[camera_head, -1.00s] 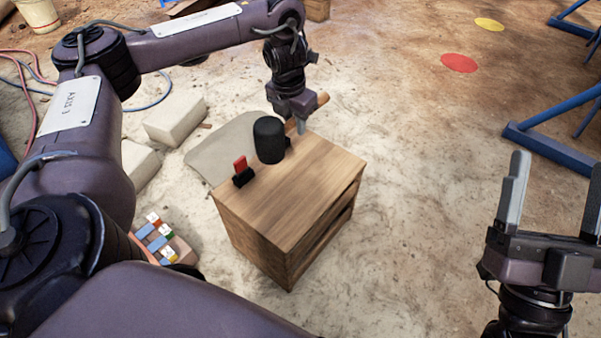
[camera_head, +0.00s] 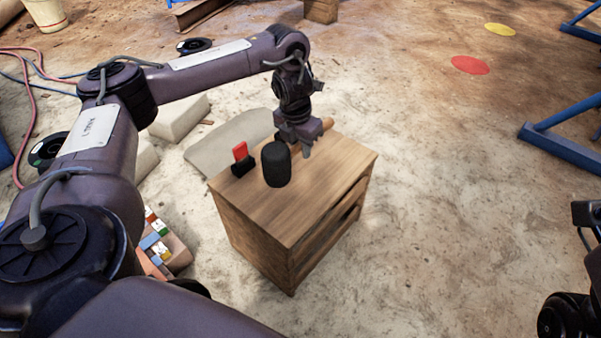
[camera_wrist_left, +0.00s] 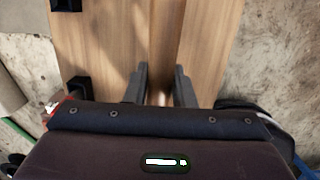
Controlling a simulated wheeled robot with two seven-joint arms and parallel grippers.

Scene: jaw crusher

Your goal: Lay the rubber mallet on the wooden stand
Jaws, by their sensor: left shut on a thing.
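The rubber mallet has a black cylindrical head (camera_head: 276,164), which shows over the top of the wooden stand (camera_head: 325,190). Its wooden handle (camera_head: 327,123) sticks out behind my left gripper (camera_head: 305,151). That gripper is shut on the handle, low over the stand's back part. I cannot tell whether the head touches the top. In the left wrist view the two fingers (camera_wrist_left: 162,88) point at the wooden top (camera_wrist_left: 112,45), with a bit of handle between them. The mallet head is not clear there. My right gripper (camera_head: 588,213) shows only partly at the right edge.
A black block with a red piece (camera_head: 242,158) stands on the stand's left edge. A box of coloured blocks (camera_head: 160,245) is on the ground at left. Pale stone blocks (camera_head: 180,118) lie behind. Blue steel frames (camera_head: 560,150) stand at right, with open ground between.

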